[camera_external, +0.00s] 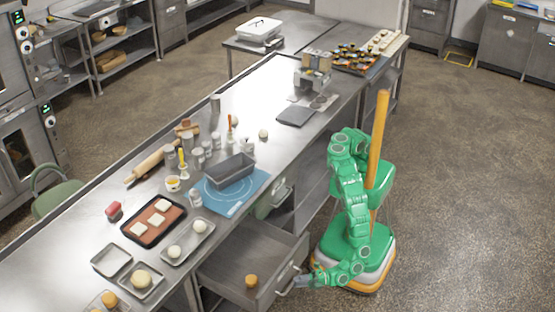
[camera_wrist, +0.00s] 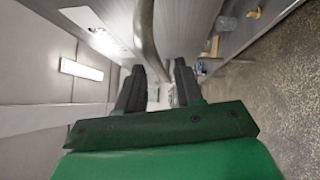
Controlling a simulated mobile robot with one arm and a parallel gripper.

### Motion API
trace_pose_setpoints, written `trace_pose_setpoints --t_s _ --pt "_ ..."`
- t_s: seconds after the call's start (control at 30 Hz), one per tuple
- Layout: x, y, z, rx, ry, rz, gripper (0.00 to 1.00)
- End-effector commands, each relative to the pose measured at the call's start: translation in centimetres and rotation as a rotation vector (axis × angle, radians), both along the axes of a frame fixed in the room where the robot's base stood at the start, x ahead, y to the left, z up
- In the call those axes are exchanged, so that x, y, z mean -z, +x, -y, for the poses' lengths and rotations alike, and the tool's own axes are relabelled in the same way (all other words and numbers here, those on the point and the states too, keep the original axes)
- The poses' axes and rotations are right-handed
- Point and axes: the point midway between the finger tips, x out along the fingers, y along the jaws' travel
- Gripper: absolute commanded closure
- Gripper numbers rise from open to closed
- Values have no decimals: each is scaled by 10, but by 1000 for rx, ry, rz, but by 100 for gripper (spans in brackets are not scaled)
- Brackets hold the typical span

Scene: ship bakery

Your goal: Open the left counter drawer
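The left counter drawer (camera_external: 240,265) is a grey metal drawer under the long counter. In the external view it stands pulled well out, with its inside showing. A small round orange-brown item (camera_external: 251,281) lies in it. My gripper (camera_external: 300,283) is at the bar handle (camera_external: 284,291) on the drawer's front. In the wrist view the curved metal handle (camera_wrist: 146,35) runs down between the two dark fingers of my gripper (camera_wrist: 159,72). The fingers are apart with the bar between them; whether they press on it I cannot tell.
The metal counter (camera_external: 130,235) carries a rolling pin (camera_external: 152,163), a loaf tin (camera_external: 232,171) on a blue mat (camera_external: 222,197), and several trays. Open shelves (camera_external: 312,190) lie right of the drawer. The floor (camera_external: 460,200) to the right is clear.

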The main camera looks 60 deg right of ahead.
Motion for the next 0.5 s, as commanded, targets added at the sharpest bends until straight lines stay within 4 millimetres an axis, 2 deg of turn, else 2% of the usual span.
trace_pose_setpoints --t_s 0.23,0.5 --pt "5 -26 24 -5 -2 -1 64" --pt "7 -35 36 -1 -1 -1 64"
